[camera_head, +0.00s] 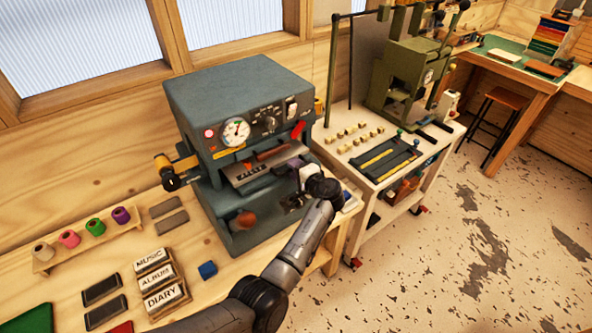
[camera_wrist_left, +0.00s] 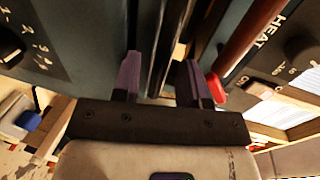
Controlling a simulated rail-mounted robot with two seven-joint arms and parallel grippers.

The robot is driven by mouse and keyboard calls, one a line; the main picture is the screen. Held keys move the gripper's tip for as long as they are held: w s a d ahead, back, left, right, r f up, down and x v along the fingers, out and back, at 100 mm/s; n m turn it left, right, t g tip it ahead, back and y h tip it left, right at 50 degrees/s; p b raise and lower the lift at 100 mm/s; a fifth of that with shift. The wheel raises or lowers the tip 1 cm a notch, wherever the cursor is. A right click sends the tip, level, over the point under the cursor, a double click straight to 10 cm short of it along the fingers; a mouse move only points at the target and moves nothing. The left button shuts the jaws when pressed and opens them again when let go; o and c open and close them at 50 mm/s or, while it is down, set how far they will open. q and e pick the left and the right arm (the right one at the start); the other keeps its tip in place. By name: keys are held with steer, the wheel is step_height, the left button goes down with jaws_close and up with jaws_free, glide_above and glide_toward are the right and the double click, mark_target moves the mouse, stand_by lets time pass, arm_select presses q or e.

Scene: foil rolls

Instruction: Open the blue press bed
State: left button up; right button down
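The blue-grey press (camera_head: 235,90) stands on the wooden bench, with a round gauge, knobs and a red lever (camera_head: 298,130) on its front. A lettered plate (camera_head: 250,174) shows in its front opening, above the lower blue body. I cannot tell how far the bed is open. My left gripper (camera_head: 299,172) is at the right part of the press front; its wrist hides part of that area. In the left wrist view its fingers (camera_wrist_left: 158,78) are apart, close to the press's teal panels. A dark edge lies between them; contact is unclear. My right gripper is not in view.
Several stamp blocks (camera_head: 160,280) and a row of foil rolls (camera_head: 95,226) lie on the bench left of the press. A white cart (camera_head: 352,168) with a green press (camera_head: 415,70) stands to the right. Open floor (camera_head: 470,250) lies at lower right.

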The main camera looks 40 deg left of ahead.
arm_select(q)
jaws_close()
stand_by(0.3)
steer(key=shift+s+r, duration=0.1)
